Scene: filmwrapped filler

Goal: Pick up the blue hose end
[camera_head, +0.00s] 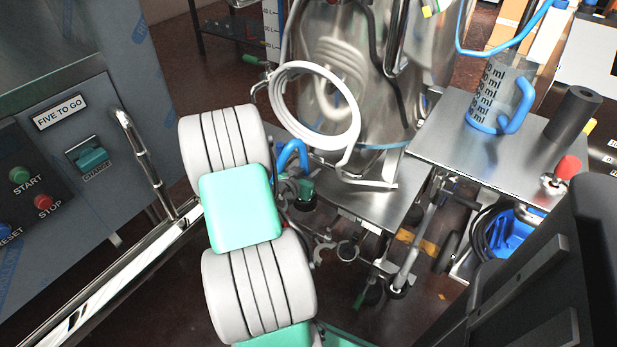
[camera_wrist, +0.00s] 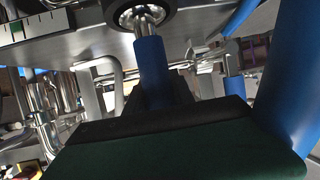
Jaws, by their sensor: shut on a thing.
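The blue hose end (camera_wrist: 151,66) stands in the middle of the wrist view, a blue sleeve below a round metal fitting (camera_wrist: 143,17). My gripper (camera_wrist: 155,98), dark with a green pad, is shut on it from below. I cannot tell whether the hose end touches the fitting. In the head view, a curved piece of blue hose (camera_head: 292,150) shows just right of my arm, beside a small green part. The grip itself is mostly hidden there behind my white and mint arm.
A steel tank (camera_head: 375,85) with a coiled white hose (camera_head: 350,125) stands behind. A steel table (camera_head: 440,140) carries a measuring jug (camera_head: 490,95) and a black cylinder (camera_head: 574,112). A control cabinet (camera_head: 75,130) with a metal rail is at left. A thick blue hose (camera_wrist: 295,85) fills the wrist view's right.

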